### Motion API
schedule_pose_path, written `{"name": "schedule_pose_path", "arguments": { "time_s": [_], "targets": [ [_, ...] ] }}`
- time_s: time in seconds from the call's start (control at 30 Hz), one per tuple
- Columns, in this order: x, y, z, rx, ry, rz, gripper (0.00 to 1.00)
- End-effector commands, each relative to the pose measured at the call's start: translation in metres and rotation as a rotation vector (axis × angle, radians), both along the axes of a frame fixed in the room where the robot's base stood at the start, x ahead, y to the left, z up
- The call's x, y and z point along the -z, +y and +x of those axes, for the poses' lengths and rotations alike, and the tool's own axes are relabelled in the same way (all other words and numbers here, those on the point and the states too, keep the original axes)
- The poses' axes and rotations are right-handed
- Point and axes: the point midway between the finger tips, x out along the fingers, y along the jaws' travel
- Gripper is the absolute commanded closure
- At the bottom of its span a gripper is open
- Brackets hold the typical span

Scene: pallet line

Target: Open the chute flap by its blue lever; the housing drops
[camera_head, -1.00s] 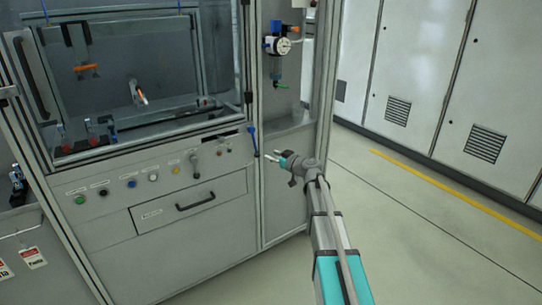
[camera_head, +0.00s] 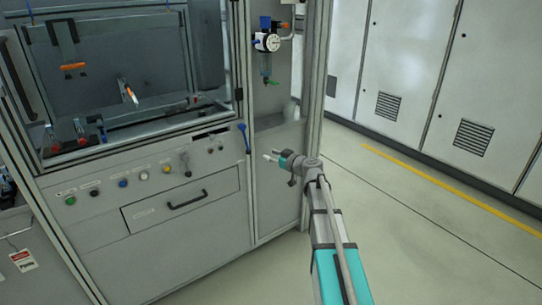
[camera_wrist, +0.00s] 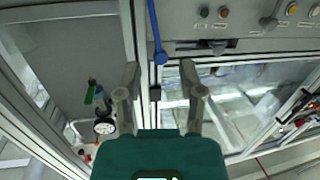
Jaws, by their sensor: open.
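The blue lever (camera_head: 244,138) hangs on the cabinet's front, on the post right of the window. In the wrist view the lever (camera_wrist: 156,30) comes down from the top, and its rounded end lies between the fingertips in the picture. My gripper (camera_head: 270,157) is in front of the post, just right of and below the lever in the head view. In the wrist view my gripper (camera_wrist: 159,70) has its fingers spread, with nothing held. I cannot tell its distance to the lever. I cannot clearly make out the chute flap or the housing.
The cabinet has a drawer (camera_head: 182,199) with a black handle and a row of buttons above it. A pressure gauge (camera_head: 271,42) hangs in the side bay. Grey lockers (camera_head: 410,70) stand behind at right. The floor (camera_head: 440,240) at right is clear.

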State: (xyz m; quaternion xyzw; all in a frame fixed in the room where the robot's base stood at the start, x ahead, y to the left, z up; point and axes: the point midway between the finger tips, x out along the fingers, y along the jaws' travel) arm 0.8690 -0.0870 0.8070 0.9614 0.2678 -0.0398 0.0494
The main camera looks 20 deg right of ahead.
Motion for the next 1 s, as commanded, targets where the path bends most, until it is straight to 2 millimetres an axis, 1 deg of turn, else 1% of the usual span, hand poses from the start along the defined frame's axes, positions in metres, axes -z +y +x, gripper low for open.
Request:
{"name": "schedule_pose_path", "arguments": {
  "time_s": [0.3,0.47,0.5,0.57,0.67,0.77,0.87,0.97,1.0],
  "targets": [
    [0.000,0.000,0.000,0.000,0.000,0.000,0.50],
    [0.001,0.003,-0.002,-0.006,0.009,0.000,0.80],
    [0.003,0.005,-0.004,-0.011,0.017,-0.001,0.87],
    [0.005,0.010,-0.008,-0.021,0.033,-0.002,0.99],
    [0.013,0.023,-0.019,-0.051,0.083,-0.005,1.00],
    [0.026,0.043,-0.035,-0.090,0.162,-0.010,1.00],
    [0.043,0.064,-0.058,-0.130,0.275,-0.021,1.00],
    [0.063,0.084,-0.086,-0.159,0.415,-0.042,1.00],
    [0.072,0.092,-0.099,-0.166,0.475,-0.051,1.00]
  ]
}}
